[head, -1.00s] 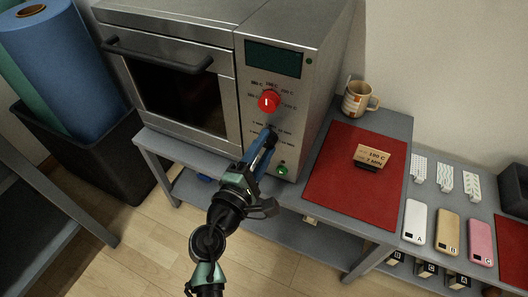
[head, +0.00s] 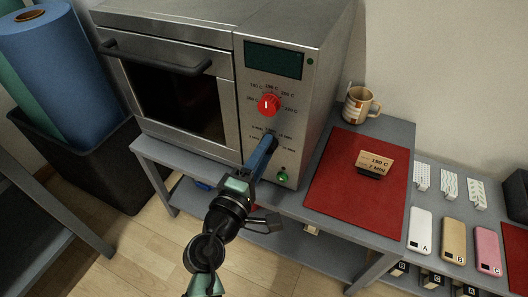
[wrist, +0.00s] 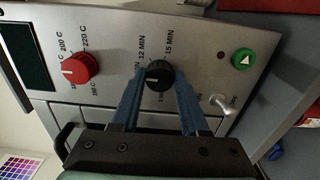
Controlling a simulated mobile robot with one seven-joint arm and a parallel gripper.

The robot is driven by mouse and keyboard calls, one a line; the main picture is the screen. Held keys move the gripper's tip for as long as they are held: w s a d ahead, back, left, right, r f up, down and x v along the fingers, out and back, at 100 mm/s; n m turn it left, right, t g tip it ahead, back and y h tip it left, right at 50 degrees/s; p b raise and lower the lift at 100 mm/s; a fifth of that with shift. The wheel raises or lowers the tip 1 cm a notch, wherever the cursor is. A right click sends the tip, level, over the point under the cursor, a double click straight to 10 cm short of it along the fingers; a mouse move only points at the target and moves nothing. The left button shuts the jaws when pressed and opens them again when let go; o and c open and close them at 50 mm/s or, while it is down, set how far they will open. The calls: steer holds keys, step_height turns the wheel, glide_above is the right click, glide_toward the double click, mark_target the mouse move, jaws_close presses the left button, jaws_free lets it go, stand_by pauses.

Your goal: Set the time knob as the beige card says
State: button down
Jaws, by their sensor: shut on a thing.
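The beige card (head: 375,163) stands on the red mat and reads "180 C" and "7 MIN". The black time knob (wrist: 159,75) is on the steel front panel, with "12 MIN" and "15 MIN" readable beside it in the wrist view. A pale line shows on its face, but I cannot tell exactly which mark it points to. My gripper (wrist: 158,84) is shut on this knob, one blue finger at each side. In the head view my gripper (head: 268,143) hides the knob.
The red temperature knob (head: 268,104) is above the time knob. A green button (head: 283,177) is below, and a metal lever (wrist: 222,103) is close to one finger. The red mat (head: 335,200) and a mug (head: 360,106) are to the right.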

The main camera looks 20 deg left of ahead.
steer(key=shift+c, duration=2.1)
jaws_free()
steer(key=shift+s, duration=0.15)
steer(key=s+p, duration=0.2)
steer(key=s, duration=1)
steer(key=shift+s+a, duration=0.2)
steer(key=shift+s, duration=0.15)
steer(key=shift+r, duration=0.1)
